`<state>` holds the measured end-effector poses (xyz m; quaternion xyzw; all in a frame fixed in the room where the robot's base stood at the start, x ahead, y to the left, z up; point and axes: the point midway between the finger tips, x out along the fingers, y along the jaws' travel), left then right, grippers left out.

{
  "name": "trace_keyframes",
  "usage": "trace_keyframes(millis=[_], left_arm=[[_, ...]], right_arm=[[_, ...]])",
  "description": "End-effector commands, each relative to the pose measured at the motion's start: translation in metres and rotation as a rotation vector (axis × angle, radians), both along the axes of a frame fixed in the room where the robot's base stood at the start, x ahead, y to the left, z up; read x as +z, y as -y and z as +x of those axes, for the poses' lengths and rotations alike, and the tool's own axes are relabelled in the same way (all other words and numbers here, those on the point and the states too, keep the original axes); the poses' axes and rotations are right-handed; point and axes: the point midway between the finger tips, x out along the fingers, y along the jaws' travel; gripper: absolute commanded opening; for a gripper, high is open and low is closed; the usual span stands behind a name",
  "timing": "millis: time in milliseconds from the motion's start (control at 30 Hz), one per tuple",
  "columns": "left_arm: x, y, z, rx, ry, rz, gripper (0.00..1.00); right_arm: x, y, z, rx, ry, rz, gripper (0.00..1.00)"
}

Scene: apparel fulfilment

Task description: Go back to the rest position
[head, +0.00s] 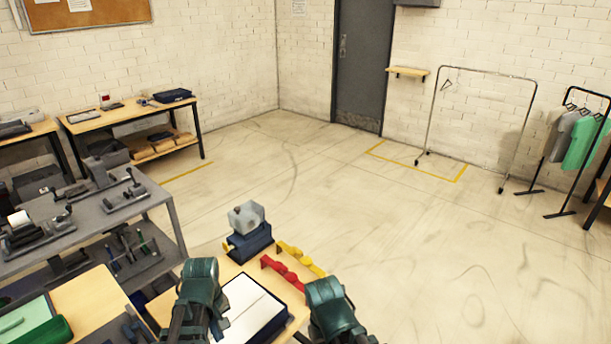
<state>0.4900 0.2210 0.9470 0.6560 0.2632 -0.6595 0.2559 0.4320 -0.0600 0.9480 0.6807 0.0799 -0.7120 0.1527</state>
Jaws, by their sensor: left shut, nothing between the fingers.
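My left arm, with a dark green link, comes up at the bottom of the head view, left of centre. My left gripper (219,325) is small and partly hidden beside the link, at the left edge of a white-topped dark blue box; it is shut and empty. My right arm's green link shows at the bottom, right of the small wooden table (228,271); its gripper is not in view. I cannot tell whether either arm touches the table.
The table holds the white-topped box (252,308), red (283,273) and yellow (300,259) pieces, and a dark blue bin (249,242) under a grey block (246,217). A grey tool bench (147,200) stands left. Open floor (430,250) lies right, before clothes racks (483,72).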

Motion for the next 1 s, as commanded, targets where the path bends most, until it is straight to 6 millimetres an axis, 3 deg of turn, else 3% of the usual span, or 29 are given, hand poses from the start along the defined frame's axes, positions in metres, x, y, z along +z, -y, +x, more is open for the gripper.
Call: trace_keyframes(millis=[267, 700, 833, 1000], left_arm=[[0.0, 0.037, -0.007, -0.219, -0.014, 0.016, 0.0], [0.001, 0.139, -0.046, -0.899, -0.063, 0.06, 0.0], [0.001, 0.156, -0.055, -1.033, -0.075, 0.069, 0.0], [0.001, 0.162, -0.058, -1.086, -0.081, 0.073, 0.0]], right_arm=[[0.0, 0.0, 0.0, 0.0, 0.0, 0.0, 0.5], [0.0, 0.0, 0.0, 0.0, 0.0, 0.0, 0.5], [0.0, 0.0, 0.0, 0.0, 0.0, 0.0, 0.5], [0.0, 0.0, 0.0, 0.0, 0.0, 0.0, 0.5]])
